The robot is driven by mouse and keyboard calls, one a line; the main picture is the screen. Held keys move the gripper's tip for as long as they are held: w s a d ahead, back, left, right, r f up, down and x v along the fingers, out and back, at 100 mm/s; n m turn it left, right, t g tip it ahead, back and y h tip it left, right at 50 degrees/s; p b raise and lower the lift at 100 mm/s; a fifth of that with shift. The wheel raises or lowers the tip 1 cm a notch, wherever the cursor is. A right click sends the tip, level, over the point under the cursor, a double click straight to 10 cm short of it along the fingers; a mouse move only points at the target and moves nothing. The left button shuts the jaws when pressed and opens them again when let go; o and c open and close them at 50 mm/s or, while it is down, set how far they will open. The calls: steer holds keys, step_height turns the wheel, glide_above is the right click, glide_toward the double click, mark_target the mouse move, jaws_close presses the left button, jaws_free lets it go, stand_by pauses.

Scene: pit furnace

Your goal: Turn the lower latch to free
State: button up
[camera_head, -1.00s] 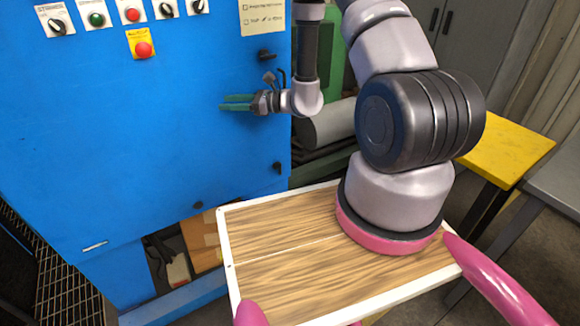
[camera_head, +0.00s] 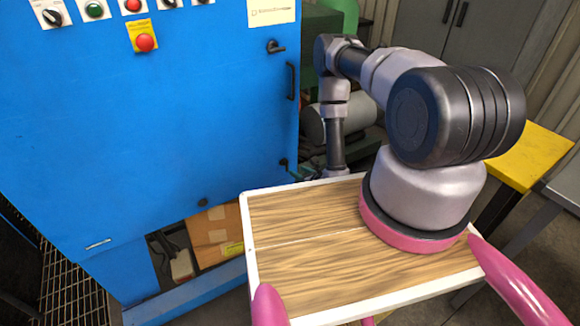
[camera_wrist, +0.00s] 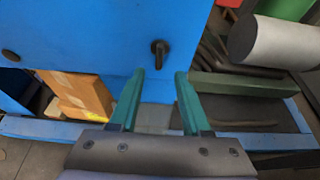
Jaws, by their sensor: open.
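The lower latch (camera_head: 284,163) is a small black lever near the lower right edge of the blue cabinet door. In the wrist view the lower latch (camera_wrist: 159,53) stands out from the blue panel, its lever pointing down in the picture. My gripper (camera_wrist: 159,74) has two green fingers, open and empty. The latch appears just beyond the fingertips, in line with the gap; I cannot tell the exact distance. In the head view the gripper (camera_head: 305,172) is small and partly hidden low beside the door edge. The upper latch (camera_head: 275,46) is near the door's top right.
A black door handle (camera_head: 291,81) lies between the latches. A red stop button (camera_head: 145,42) is at the upper left. A grey cylinder (camera_wrist: 285,43) lies right of the cabinet. Cardboard boxes (camera_wrist: 80,93) sit below the door. A yellow table (camera_head: 530,154) stands at right.

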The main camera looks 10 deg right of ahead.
mark_target(288, 166)
steer(key=x, duration=0.8)
steer(key=shift+w+a, duration=0.1)
steer(key=shift+w, duration=0.25)
jaws_close()
